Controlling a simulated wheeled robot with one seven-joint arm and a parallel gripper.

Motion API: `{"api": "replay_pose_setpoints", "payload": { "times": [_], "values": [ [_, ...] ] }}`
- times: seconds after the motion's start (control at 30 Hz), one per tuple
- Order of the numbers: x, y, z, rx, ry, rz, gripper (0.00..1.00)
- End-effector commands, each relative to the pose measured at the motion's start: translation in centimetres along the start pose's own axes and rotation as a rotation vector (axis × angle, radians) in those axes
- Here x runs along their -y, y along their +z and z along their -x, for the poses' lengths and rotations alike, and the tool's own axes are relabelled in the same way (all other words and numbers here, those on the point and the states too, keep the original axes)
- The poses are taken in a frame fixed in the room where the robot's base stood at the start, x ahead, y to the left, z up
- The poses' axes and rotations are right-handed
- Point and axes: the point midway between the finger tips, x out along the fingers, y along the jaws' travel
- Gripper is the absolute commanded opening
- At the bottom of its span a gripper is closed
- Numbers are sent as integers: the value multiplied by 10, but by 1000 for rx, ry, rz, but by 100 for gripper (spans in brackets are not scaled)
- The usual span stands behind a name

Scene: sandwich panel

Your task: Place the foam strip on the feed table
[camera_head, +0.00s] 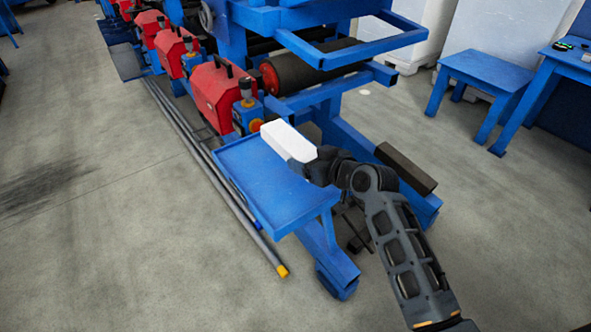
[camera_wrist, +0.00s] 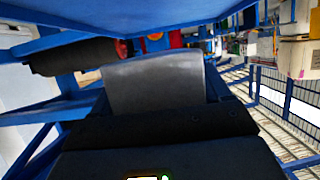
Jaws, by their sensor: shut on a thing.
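The white foam strip (camera_head: 287,141) is in my gripper (camera_head: 314,163) in the head view. It lies over the back right edge of the blue feed table (camera_head: 262,188), with its far end pointing toward the machine. I cannot tell whether the strip touches the table. In the wrist view, the strip shows as a broad grey-white block (camera_wrist: 155,82) beyond the dark gripper body. The fingertips are mostly hidden. Most of the tabletop is bare.
The blue machine frame with a dark roller (camera_head: 310,68) stands just behind the table. A red unit (camera_head: 218,92) is at the back left. Long grey pipes (camera_head: 205,160) lie on the floor left of the table. A blue side table (camera_head: 484,75) stands far right.

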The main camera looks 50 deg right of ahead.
Motion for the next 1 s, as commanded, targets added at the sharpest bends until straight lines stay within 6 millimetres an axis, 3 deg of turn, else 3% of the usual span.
{"api": "replay_pose_setpoints", "payload": {
  "times": [0.23, 0.37, 0.6, 1.0],
  "values": [
    [19, 7, -31, -1, 0, 1, 46],
    [20, 13, -36, 0, 1, 0, 46],
    [20, 42, -48, 1, 1, 0, 46],
    [20, 48, -50, -1, 1, 1, 46]
  ]
}}
